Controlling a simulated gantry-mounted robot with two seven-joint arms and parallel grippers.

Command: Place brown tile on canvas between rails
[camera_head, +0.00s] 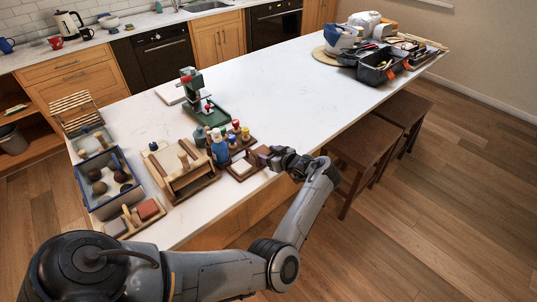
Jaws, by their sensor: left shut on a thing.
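My left gripper (271,155) is at the counter's front edge, shut on a small brownish block (263,151) that looks like the brown tile. The fingers hide part of it. The block is just right of a dark wooden board (232,174) with a pale square (241,166) on it. I cannot tell whether the block touches the board. A wooden frame with rail-like sides (187,187) stands left of that board, with upright wooden handles on it. I cannot tell which pale surface is the canvas. My right gripper is not in view.
Several bottles and coloured jars (220,149) stand close behind the board. A green-based press (204,109) is farther back. A blue-rimmed box (105,207) and a tray with a red-brown block (148,209) are at left. The counter's middle (290,85) is clear.

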